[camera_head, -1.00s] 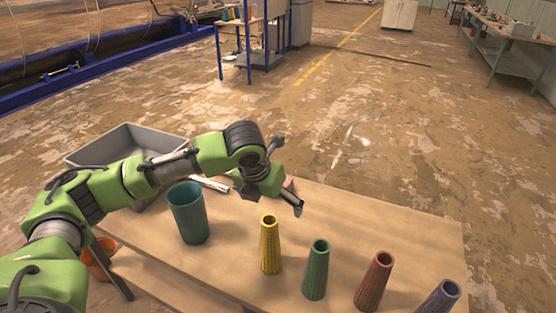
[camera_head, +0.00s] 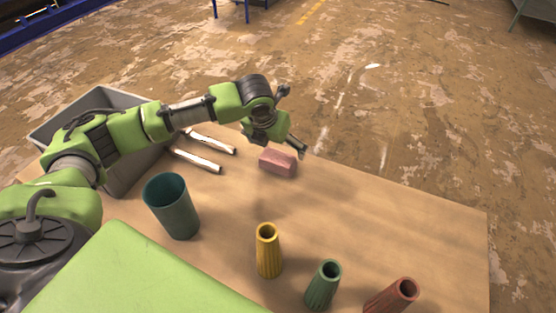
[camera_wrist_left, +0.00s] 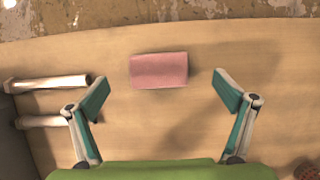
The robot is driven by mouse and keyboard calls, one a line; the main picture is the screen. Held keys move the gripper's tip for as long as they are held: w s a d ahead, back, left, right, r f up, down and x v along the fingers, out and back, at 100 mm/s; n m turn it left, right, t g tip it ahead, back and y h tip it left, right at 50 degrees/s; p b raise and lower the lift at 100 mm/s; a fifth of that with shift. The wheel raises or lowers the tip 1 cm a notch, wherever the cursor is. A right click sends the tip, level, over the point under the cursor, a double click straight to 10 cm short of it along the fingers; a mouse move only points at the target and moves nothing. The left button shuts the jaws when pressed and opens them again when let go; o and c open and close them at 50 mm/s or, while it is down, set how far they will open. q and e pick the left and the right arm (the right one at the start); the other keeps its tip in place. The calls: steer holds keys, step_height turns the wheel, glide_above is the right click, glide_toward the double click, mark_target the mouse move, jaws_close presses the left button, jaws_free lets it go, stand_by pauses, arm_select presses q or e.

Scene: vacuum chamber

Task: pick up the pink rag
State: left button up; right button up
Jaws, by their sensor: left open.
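The pink rag (camera_head: 278,162) is a small block-like bundle lying on the wooden table near its far edge. In the left wrist view the rag (camera_wrist_left: 159,70) lies ahead of the fingertips, between their lines and nearer the left finger. My left gripper (camera_head: 297,145) hangs above the table just behind the rag in the head view. In the wrist view the left gripper (camera_wrist_left: 160,92) has its two fingers wide apart with nothing between them. My right gripper is not in view.
Two white rods (camera_head: 197,161) lie left of the rag. A grey bin (camera_head: 60,120) stands at left. The table's right part is clear.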

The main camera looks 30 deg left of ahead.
mark_target(279, 155)
arm_select(q)
steer(key=shift+x, duration=0.8)
steer(key=p+x, duration=0.1)
steer(key=x, duration=0.4)
steer(key=shift+s+a, duration=0.1)
steer(key=shift+c, duration=0.4)
steer(key=c, duration=1.1)
